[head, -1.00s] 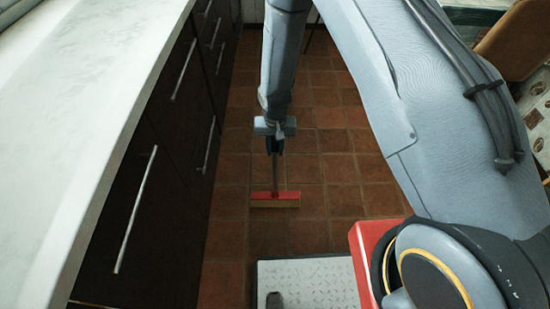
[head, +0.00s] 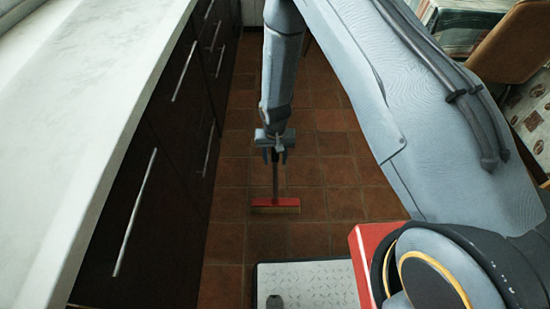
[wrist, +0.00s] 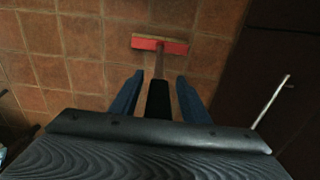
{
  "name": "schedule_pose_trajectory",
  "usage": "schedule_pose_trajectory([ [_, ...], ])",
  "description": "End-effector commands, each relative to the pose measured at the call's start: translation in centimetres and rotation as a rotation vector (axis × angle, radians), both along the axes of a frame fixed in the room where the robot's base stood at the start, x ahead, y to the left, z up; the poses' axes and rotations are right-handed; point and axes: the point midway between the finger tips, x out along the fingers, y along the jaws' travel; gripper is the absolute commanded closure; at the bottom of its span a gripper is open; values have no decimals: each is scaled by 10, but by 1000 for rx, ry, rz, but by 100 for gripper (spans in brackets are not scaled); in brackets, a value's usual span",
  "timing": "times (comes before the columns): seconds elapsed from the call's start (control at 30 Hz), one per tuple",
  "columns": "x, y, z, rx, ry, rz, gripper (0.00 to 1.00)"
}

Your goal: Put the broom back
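The broom has a red head with pale bristles (head: 275,205) and a thin shaft. In the head view it stands below my gripper (head: 275,156), its head low over the tiled floor; I cannot tell if the bristles touch. In the wrist view the red head (wrist: 160,44) is at upper middle, and the black grip (wrist: 158,100) lies between my two blue fingers (wrist: 159,97). Gaps show on both sides of the grip, so my gripper is open around it, not clamping. The upper end of the broom is hidden behind my wrist.
A pale countertop (head: 95,90) over dark drawers (head: 150,190) with metal handles runs along the left. A brown chair (head: 510,40) is at upper right. Red-brown floor tiles (head: 335,145) are bare around the broom.

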Motion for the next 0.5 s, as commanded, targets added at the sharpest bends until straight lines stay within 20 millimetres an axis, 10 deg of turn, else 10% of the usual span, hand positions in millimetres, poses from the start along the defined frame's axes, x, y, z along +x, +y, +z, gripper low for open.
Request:
schedule_pose_trajectory([
  [0.5, 0, 1, 55, 2, -3, 0, 58],
])
